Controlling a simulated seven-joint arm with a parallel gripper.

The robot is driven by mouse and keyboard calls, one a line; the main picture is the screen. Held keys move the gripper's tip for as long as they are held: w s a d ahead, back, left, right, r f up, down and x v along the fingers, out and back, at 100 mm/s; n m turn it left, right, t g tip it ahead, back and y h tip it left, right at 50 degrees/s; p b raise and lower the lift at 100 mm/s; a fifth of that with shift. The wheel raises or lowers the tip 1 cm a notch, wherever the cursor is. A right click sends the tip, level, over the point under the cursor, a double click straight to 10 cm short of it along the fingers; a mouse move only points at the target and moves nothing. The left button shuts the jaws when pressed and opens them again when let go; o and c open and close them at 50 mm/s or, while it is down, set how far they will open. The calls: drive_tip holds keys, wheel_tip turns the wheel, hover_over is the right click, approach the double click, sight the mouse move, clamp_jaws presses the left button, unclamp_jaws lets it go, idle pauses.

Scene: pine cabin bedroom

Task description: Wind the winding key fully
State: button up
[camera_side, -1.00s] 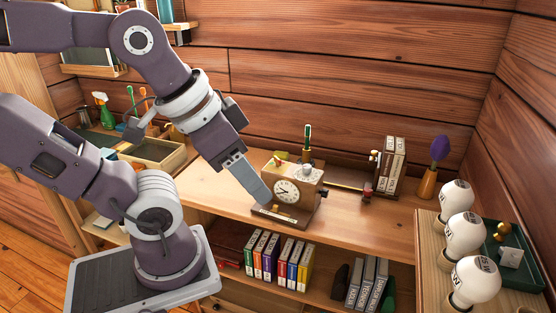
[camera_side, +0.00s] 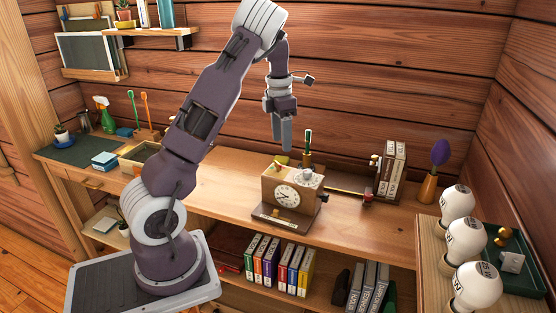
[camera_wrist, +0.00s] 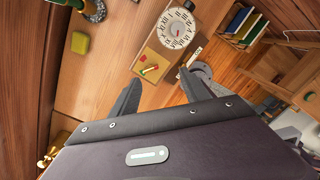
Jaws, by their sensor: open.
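A brown knob-like part (camera_side: 277,211) shows low on the front. I cannot tell which part is the winding key. In the wrist view, a yellow, red and green piece (camera_wrist: 150,69) lies on a wooden surface near a white numbered dial (camera_wrist: 175,30). My gripper (camera_side: 286,148) is open and empty, pointing down above the clock's back; its fingers (camera_wrist: 158,88) are apart.
White bulbs (camera_side: 465,238) stand far right. The desk left of the clock (camera_side: 225,185) is clear.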

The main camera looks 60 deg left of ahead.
sight(278, 163)
drive_tip(key=shift+s+a+f+n, duration=0.1)
drive_tip(key=shift+a+f+n, duration=0.7)
drive_tip(key=shift+a+f, duration=0.3)
wheel_tip(278, 163, down, 6)
drive_tip(key=shift+d+f, duration=0.1)
drive_tip(key=shift+f, duration=0.1)
clamp_jaws()
